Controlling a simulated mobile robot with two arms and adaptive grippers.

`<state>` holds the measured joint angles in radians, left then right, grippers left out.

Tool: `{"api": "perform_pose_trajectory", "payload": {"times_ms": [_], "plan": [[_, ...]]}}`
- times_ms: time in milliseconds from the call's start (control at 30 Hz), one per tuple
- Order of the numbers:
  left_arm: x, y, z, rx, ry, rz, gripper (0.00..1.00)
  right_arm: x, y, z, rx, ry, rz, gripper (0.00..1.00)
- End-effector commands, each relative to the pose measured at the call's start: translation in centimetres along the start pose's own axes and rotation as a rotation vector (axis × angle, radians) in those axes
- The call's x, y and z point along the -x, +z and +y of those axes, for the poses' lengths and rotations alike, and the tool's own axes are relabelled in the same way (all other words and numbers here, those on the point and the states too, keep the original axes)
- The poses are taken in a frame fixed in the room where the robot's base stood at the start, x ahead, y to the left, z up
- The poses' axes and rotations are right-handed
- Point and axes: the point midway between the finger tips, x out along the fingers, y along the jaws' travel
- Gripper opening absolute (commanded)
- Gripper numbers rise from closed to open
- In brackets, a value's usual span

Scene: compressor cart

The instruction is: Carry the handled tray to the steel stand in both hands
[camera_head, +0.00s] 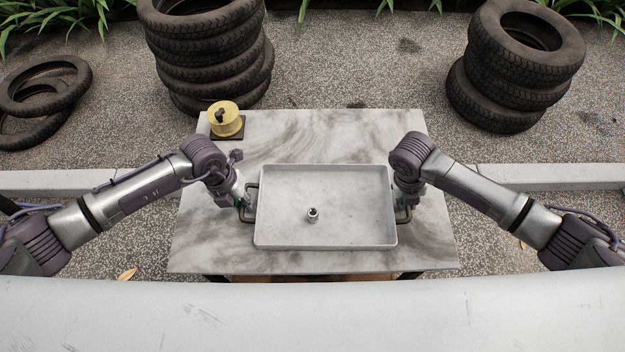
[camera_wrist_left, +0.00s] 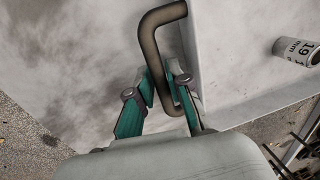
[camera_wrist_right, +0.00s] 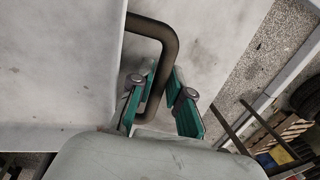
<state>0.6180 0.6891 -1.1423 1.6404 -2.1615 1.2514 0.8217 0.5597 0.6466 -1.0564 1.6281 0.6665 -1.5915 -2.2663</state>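The pale grey handled tray (camera_head: 378,243) lies over the marble-topped table, with a brown bar handle at each short side. A small metal socket (camera_head: 313,215) stands in it; the left wrist view shows it marked "19 mm" (camera_wrist_left: 296,50). My left gripper (camera_head: 241,204) is at the left handle (camera_wrist_left: 150,35), its green-padded fingers (camera_wrist_left: 160,82) closed in on both sides of the bar. My right gripper (camera_head: 403,206) is likewise closed around the right handle (camera_wrist_right: 160,30), fingers (camera_wrist_right: 162,78) against the bar. Whether the tray touches the tabletop is unclear. I cannot identify a steel stand.
The marble tabletop (camera_head: 330,128) is bare behind the tray. A yellow spool-like object (camera_head: 225,120) on a dark base stands at its back left corner. Tyre stacks (camera_head: 205,60) (camera_head: 515,65) stand beyond the table, with loose tyres (camera_head: 43,90) at far left. A low kerb (camera_head: 530,176) crosses behind.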

Motion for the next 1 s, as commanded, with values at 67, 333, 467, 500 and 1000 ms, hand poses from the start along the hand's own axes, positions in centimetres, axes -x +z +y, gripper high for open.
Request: {"api": "perform_pose_trajectory", "payload": {"times_ms": [67,333,467,500,1000], "plan": [[0.1,0.0,0.0,0.0,0.0,0.0,0.35,0.2,0.0,0.0,0.0,0.001,-0.001,0.35],[0.2,0.0,-0.2,-0.001,-0.003,0.0,0.37,0.2,0.0,0.1,0.001,0.004,-0.001,0.37],[0.5,0.0,-0.2,-0.001,-0.004,0.0,0.37,0.5,0.0,0.1,0.002,0.005,-0.001,0.37],[0.7,0.0,-0.3,-0.001,-0.004,-0.001,0.37,0.7,0.0,0.0,0.002,0.005,-0.001,0.37],[7.8,0.0,-1.6,-0.002,-0.004,0.0,0.37,7.8,0.0,-1.5,0.002,0.005,-0.001,0.37]]}}
